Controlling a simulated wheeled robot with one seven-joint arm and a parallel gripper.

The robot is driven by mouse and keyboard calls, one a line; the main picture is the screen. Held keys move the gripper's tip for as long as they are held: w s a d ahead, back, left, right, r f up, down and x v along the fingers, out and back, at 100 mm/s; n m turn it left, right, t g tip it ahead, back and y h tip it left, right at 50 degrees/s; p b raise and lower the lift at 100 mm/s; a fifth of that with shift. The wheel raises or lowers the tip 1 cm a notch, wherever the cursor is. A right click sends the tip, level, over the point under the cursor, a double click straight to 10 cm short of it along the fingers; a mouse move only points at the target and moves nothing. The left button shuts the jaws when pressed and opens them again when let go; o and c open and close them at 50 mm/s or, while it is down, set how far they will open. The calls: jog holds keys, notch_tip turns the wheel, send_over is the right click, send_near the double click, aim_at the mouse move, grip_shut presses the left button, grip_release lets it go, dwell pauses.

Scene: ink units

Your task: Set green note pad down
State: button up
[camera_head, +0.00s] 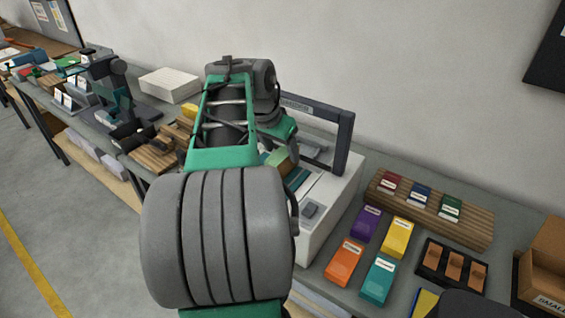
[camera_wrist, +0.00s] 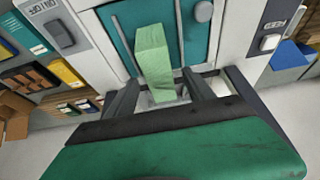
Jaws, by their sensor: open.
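The light green note pad (camera_wrist: 154,60) is a tall block standing between the fingers of my gripper (camera_wrist: 162,82) in the wrist view. My gripper is open, with a finger on either side of the pad. The pad's far end is over a teal plate (camera_wrist: 118,32) on a white machine. I cannot tell whether the pad's base touches the plate, as the fingers hide it. In the head view a small part of the pad (camera_head: 286,160) shows beside my arm, above the white machine (camera_head: 318,228). My arm hides most of my gripper there.
A dark frame (camera_head: 343,142) rises over the machine. An ON/OFF switch (camera_wrist: 60,34) sits on its face. Right of it are coloured boxes, including an orange one (camera_head: 344,261), a wooden rack (camera_head: 430,212) and a black tray (camera_head: 452,265). A white block (camera_head: 170,84) stands behind left.

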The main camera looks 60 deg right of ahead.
jog(key=shift+f, duration=0.25)
jog(key=shift+c, duration=0.5)
grip_shut()
dwell(0.6)
